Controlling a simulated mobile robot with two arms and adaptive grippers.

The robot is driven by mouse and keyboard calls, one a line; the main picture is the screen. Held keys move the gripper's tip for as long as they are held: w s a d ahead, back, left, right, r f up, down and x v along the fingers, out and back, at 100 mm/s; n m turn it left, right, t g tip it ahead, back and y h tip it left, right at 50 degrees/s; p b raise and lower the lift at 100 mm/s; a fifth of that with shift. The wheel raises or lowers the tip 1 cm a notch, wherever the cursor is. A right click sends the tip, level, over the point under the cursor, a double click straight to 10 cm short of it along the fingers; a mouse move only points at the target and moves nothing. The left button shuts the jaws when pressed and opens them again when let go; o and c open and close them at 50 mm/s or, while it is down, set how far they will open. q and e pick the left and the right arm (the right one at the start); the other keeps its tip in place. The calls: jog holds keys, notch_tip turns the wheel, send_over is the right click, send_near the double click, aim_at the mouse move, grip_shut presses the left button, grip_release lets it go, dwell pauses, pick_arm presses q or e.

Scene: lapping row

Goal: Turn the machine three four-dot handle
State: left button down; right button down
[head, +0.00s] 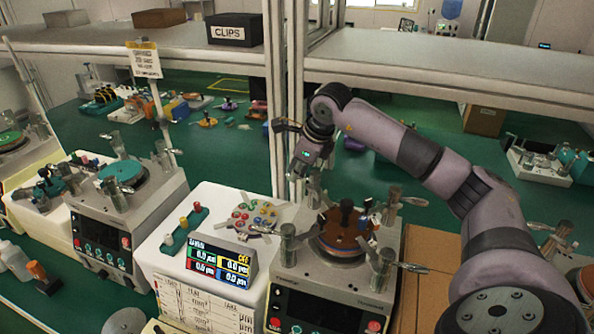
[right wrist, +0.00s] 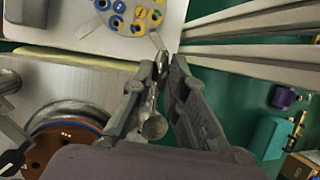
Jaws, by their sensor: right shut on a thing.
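The machine (head: 340,292) under my right arm has a round plate with a brown-orange top (head: 345,232) and several metal posts with lever handles around it. My right gripper (head: 297,176) is at its back left post, pointing down. In the right wrist view my right gripper (right wrist: 164,68) is shut on a metal lever handle (right wrist: 157,41), whose tip shows beyond the fingertips. The post's round top (right wrist: 154,126) shows between the fingers. The front left (head: 263,230), front right (head: 413,268) and back right (head: 415,201) handles are free. Dot marks are too small to read. My left gripper is out of view.
A white stand with a display (head: 220,262) and a tray of coloured round pieces (head: 252,215) is left of the machine. A shelf upright (head: 284,100) rises close behind my right gripper. Another machine (head: 125,215) stands further left. Cardboard (head: 428,262) lies on the right.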

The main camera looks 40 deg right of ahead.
jog(key=c, duration=1.6)
grip_release()
jog(key=v, duration=1.2)
